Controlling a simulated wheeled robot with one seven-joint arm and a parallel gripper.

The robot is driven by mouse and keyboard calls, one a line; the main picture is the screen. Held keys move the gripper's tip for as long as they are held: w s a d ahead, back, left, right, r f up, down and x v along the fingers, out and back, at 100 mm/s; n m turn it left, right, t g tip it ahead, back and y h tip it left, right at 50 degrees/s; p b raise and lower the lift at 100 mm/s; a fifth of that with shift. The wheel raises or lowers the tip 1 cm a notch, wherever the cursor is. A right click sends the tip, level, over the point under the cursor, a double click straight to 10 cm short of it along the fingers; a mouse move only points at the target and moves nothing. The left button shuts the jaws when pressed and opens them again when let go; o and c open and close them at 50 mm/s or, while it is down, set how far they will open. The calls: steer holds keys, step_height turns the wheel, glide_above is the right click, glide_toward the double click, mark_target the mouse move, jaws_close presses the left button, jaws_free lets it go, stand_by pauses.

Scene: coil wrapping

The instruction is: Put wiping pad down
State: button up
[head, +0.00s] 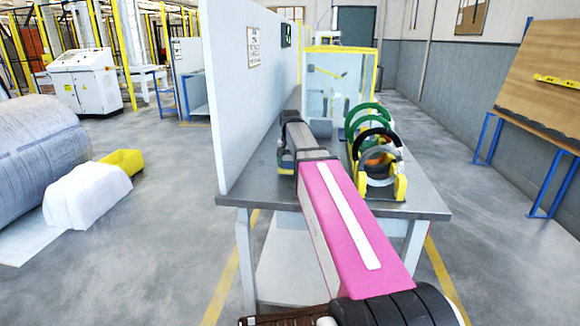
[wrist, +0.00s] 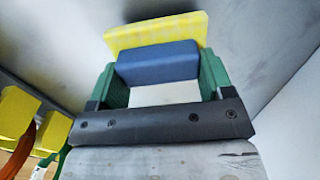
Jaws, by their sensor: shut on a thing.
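The wiping pad shows in the wrist view as a blue block (wrist: 158,65) with a wide yellow layer (wrist: 150,34) along its far side. My gripper (wrist: 160,78) has its green fingers on the left and right sides of the blue block and is shut on it. A pale surface shows between the fingers below the block. In the head view my arm reaches over the workbench (head: 427,199), and the fingers and the pad cannot be made out there. Whether the pad touches the surface beyond it cannot be told.
A stand with yellow feet (head: 400,184) holds several green, black and orange rings on the bench's right side; its yellow parts also show at left in the wrist view (wrist: 18,112). A tall white panel (head: 240,90) lines the bench's left. A yellow-framed clear box (head: 338,80) stands behind.

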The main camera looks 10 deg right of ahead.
steer(key=shift+f, duration=0.75)
steer(key=o, duration=0.8)
steer(key=shift+f, duration=0.1)
steer(key=shift+o, duration=0.2)
step_height(320, 180, up, 12)
